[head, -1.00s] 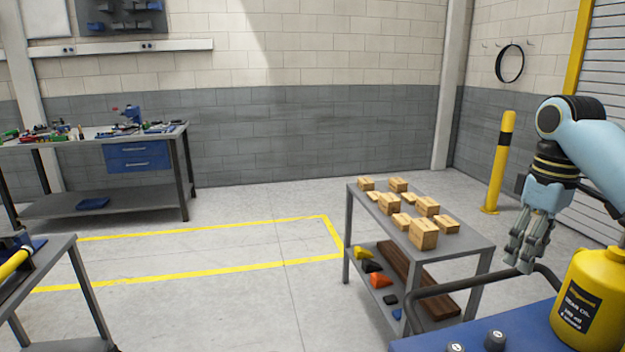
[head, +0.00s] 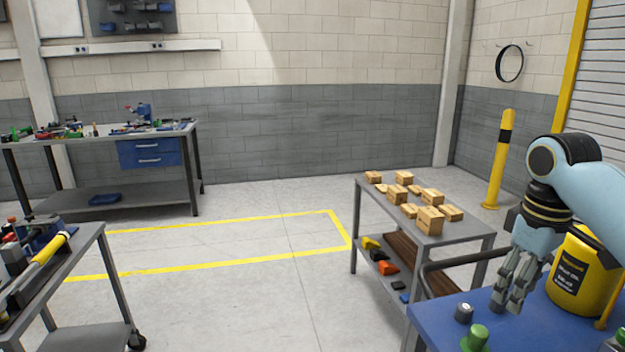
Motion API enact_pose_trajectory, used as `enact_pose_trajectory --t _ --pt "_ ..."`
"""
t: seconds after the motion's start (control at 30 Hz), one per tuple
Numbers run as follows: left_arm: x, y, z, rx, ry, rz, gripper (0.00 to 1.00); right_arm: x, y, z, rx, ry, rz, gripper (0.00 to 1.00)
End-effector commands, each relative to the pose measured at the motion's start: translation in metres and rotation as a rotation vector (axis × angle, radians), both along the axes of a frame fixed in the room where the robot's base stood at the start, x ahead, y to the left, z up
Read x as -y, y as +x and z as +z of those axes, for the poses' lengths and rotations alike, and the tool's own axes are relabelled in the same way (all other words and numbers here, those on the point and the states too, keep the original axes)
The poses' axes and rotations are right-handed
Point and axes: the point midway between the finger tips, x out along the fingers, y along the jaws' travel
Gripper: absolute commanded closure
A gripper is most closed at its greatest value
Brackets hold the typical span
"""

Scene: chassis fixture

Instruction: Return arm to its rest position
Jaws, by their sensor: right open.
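My right gripper (head: 512,294) hangs at the right of the head view, fingers pointing down, open and empty. My light blue right arm (head: 590,190) comes in from the right edge. My left gripper is not in view.
A grey cart (head: 465,240) with several wooden blocks (head: 430,219) on top stands left of the gripper. A dark bar (head: 465,260) runs beside the blue surface. Small knobs (head: 464,312) stand near the fingers. Yellow lines mark open floor (head: 230,245).

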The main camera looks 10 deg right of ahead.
Motion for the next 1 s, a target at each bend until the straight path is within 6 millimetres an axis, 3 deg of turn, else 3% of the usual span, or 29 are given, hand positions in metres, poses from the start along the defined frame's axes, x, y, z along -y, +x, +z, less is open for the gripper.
enact_pose_trajectory --t 0.17,0.43,0.7,1.0 --pt "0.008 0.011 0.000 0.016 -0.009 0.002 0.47 -0.028 -0.034 -0.031 0.032 -0.018 -0.008 0.46" --pt "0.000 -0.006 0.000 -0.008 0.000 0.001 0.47 -0.077 -0.110 -0.062 0.125 -0.024 -0.062 0.46" --pt "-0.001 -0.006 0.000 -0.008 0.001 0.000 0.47 -0.107 -0.178 -0.058 0.215 -0.008 -0.152 0.46" --pt "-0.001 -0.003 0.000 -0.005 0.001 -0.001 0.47 -0.121 -0.230 -0.034 0.289 0.003 -0.251 0.46"
